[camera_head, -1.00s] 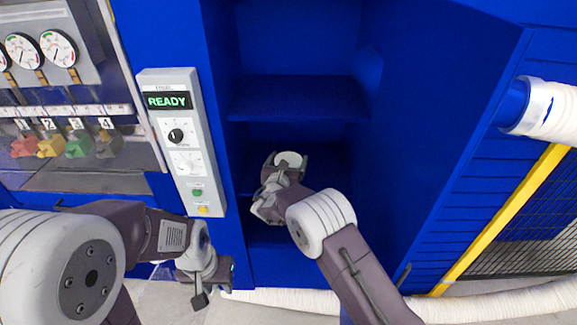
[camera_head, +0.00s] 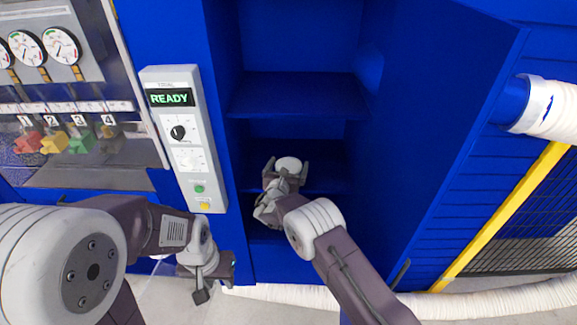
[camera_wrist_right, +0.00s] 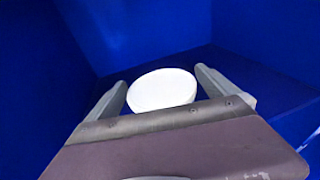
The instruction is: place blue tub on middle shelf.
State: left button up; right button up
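The tub (camera_head: 288,164) shows only as a round white top inside the blue cabinet, at the level of the middle shelf (camera_head: 328,178). Its sides are hidden, so I cannot see any blue on it. My right gripper (camera_head: 287,170) is open around the tub, one finger on each side. In the right wrist view the white top (camera_wrist_right: 162,90) sits between the fingers, with a gap showing on both sides. My left gripper (camera_head: 215,278) hangs outside, in front of the cabinet's lower left; I cannot tell whether it is open.
An upper shelf (camera_head: 298,96) lies above the tub. The open door (camera_head: 440,130) stands to the right of the opening. A control panel (camera_head: 181,140) reading READY is on the left. A white hose (camera_head: 480,305) runs along the floor.

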jog(key=shift+r, duration=0.2)
jog(key=v, duration=1.2)
jog(key=shift+b, duration=0.4)
jog(key=shift+f, duration=0.1)
